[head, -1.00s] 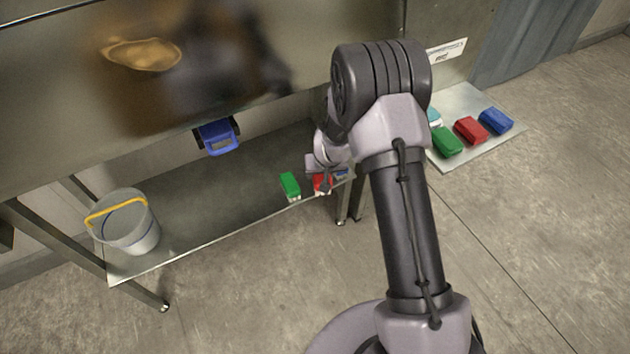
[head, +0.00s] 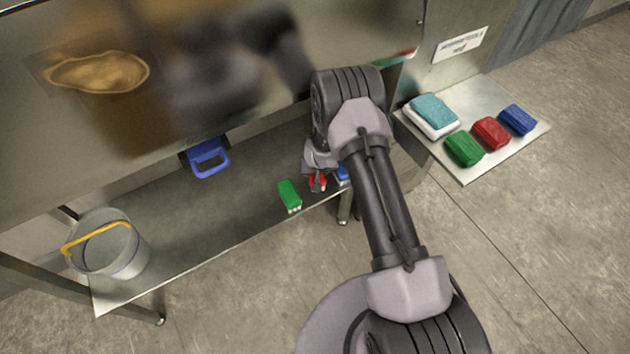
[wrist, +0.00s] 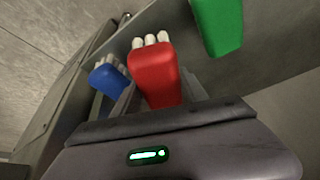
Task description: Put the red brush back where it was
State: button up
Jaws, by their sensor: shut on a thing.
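The red brush (head: 322,181) is at the right end of the low steel shelf, between a green brush (head: 289,194) and a blue brush (head: 342,173). My gripper (head: 316,186) is shut on it and partly hides it in the head view. In the wrist view the red brush (wrist: 154,80) sits between my fingers with its pale bristles facing away. The green brush (wrist: 219,22) is to its upper right and the blue brush (wrist: 108,78) to its left, both apart from it. I cannot tell whether the red brush touches the shelf.
A clear bucket (head: 118,252) with a yellow handle stands on the shelf's left end. A blue-handled thing (head: 210,158) hangs above the shelf. At right a side tray (head: 470,171) holds green, red and blue blocks and a teal pad (head: 434,110). The shelf's middle is clear.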

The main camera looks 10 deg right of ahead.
notch_tip(320, 180, down, 5)
jog(key=shift+f+b, duration=0.15)
jog(key=shift+b, duration=0.75)
jog(key=shift+f, duration=0.25)
jog(key=o, duration=1.3)
jog(key=shift+r, duration=0.1)
jog(key=p+v, duration=0.4)
jog(key=v, duration=0.8)
jog(key=shift+w+r, duration=0.1)
jog(key=shift+r, duration=0.15)
